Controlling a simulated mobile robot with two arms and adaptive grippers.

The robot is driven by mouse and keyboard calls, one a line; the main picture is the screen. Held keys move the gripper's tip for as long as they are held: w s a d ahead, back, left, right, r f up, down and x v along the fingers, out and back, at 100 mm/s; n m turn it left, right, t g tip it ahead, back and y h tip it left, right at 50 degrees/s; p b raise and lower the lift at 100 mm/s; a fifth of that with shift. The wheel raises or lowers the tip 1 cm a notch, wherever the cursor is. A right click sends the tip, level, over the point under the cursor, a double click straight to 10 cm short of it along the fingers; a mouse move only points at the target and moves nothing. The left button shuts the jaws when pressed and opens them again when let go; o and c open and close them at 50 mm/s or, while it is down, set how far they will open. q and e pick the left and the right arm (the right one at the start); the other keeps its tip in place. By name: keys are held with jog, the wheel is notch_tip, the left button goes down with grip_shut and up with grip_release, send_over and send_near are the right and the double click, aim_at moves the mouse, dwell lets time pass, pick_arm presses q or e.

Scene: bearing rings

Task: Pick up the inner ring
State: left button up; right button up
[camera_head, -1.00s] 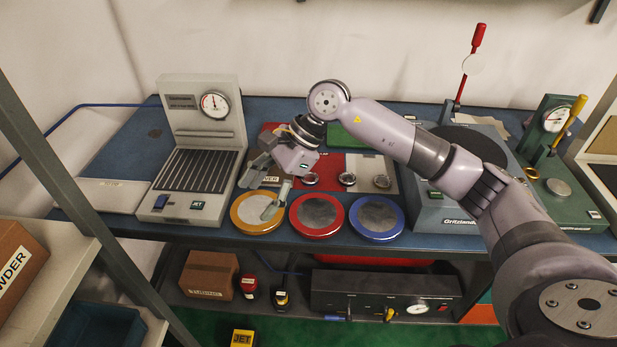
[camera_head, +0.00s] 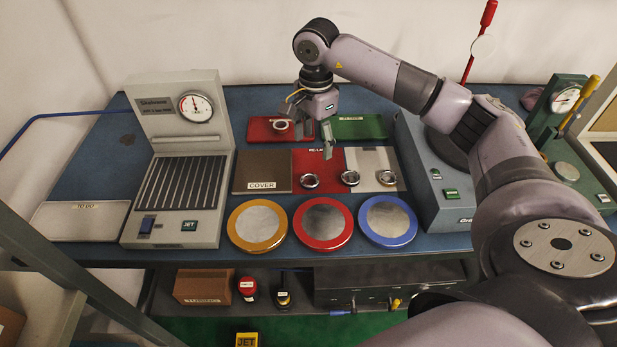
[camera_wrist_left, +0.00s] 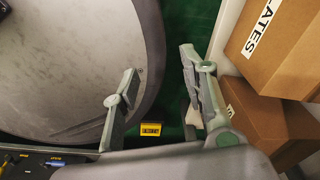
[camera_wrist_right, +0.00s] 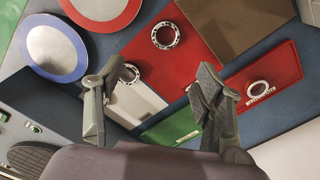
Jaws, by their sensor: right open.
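Several metal rings lie on the bench mats; I cannot tell which is the inner ring. One ring (camera_head: 280,124) lies on the back red mat (camera_head: 258,134), also in the right wrist view (camera_wrist_right: 258,88). Another ring (camera_head: 310,181) lies on the front red mat (camera_head: 318,163), a second (camera_head: 350,178) near its right edge, and a third (camera_head: 387,178) on the grey mat (camera_head: 371,158). My right gripper (camera_head: 312,132) is open and empty above the mats, between the back red and green mats; its fingers show apart in the right wrist view (camera_wrist_right: 160,70). My left gripper (camera_wrist_left: 160,65) is open and empty, off the bench.
Yellow (camera_head: 257,225), red (camera_head: 322,223) and blue (camera_head: 387,219) rimmed discs line the bench front. A brown COVER mat (camera_head: 262,170) and green mat (camera_head: 362,127) lie nearby. A gauge machine (camera_head: 180,160) stands left, a grey-blue machine (camera_head: 430,175) right. Cardboard boxes (camera_wrist_left: 275,50) are near my left gripper.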

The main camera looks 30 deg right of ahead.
send_over(311, 183)
notch_tip(311, 183, down, 4)
jog(key=f, duration=0.2)
jog(key=f+p, duration=0.1)
jog(key=shift+s+d+f, duration=0.15)
jog(key=shift+s+f, duration=0.1)
jog(key=f, duration=0.1)
jog(key=f+p, duration=0.1)
jog(key=f, duration=0.2)
jog(key=shift+w+f+p, duration=0.2)
jog(key=shift+w+p, duration=0.05)
jog(key=shift+p, duration=0.05)
jog(key=shift+f, duration=0.3)
jog(key=c, duration=1.3)
pick_arm(q)
jog(key=r, duration=0.3)
jog(key=shift+w, duration=0.3)
jog(key=shift+f, duration=0.1)
pick_arm(e)
jog(key=shift+r, duration=0.15)
